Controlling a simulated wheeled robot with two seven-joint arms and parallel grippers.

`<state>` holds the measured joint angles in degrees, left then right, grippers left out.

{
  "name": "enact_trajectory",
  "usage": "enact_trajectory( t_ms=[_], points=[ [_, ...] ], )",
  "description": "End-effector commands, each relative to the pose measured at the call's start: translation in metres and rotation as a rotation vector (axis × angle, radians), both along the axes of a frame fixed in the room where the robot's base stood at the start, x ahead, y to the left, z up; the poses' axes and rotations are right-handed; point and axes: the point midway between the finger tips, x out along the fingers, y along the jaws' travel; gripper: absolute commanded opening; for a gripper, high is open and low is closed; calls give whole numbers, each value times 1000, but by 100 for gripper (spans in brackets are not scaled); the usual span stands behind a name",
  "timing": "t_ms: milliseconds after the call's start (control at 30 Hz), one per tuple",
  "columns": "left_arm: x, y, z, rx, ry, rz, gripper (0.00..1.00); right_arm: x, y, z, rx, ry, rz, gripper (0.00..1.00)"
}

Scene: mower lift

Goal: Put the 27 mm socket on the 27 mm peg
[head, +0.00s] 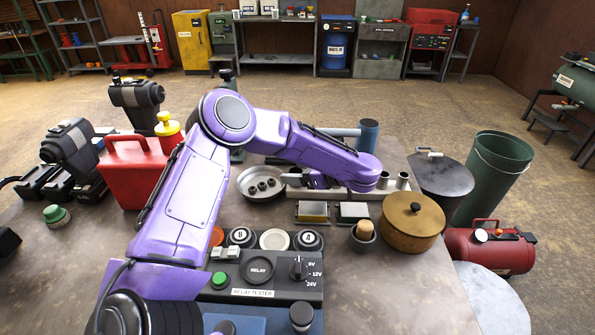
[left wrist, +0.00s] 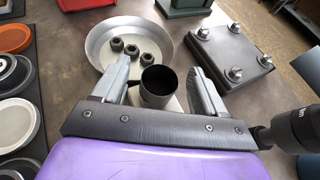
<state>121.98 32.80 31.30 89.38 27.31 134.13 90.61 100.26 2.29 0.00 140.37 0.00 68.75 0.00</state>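My left gripper (head: 290,178) reaches over the pale rail (head: 385,194) beside the metal dish, its fingers pointing left in the head view. In the left wrist view the gripper (left wrist: 160,82) is open, with a hollow grey socket (left wrist: 158,98) between its fingers. Gaps seem to show on both sides of this socket, which stands upright at the pale rail. Two more upright sockets (head: 403,181) (head: 382,182) stand toward the rail's right end. No size marks are readable, so I cannot tell which is 27 mm. My arm hides part of the rail, and I cannot identify the 27 mm peg. My right gripper is not in view.
The metal dish (head: 247,187) holds several dark nuts (head: 262,186). In front stand a relay tester (head: 259,274), a wooden round box (head: 411,225) and a small pot (head: 363,237). A red can (head: 130,173) stands left. A dark plate with bolts (left wrist: 230,52) lies right in the wrist view.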

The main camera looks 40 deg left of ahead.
Motion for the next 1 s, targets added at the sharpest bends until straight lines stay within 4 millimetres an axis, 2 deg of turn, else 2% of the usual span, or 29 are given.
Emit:
enact_trajectory(
  t_ms=[167,333,400,600,700,833,1000],
  points=[
    [-1,0,-2,-1,8,-1,73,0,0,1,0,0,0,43],
    [-1,-1,20,-1,7,-2,73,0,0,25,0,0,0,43],
    [4,-21,18,0,4,-6,73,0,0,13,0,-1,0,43],
    [12,-72,41,2,2,-5,73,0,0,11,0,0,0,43],
    [15,-91,49,1,1,-4,73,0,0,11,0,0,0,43],
    [17,-105,56,1,3,-2,73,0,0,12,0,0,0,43],
    [17,-110,58,0,2,0,73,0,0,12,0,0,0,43]
  ],
)
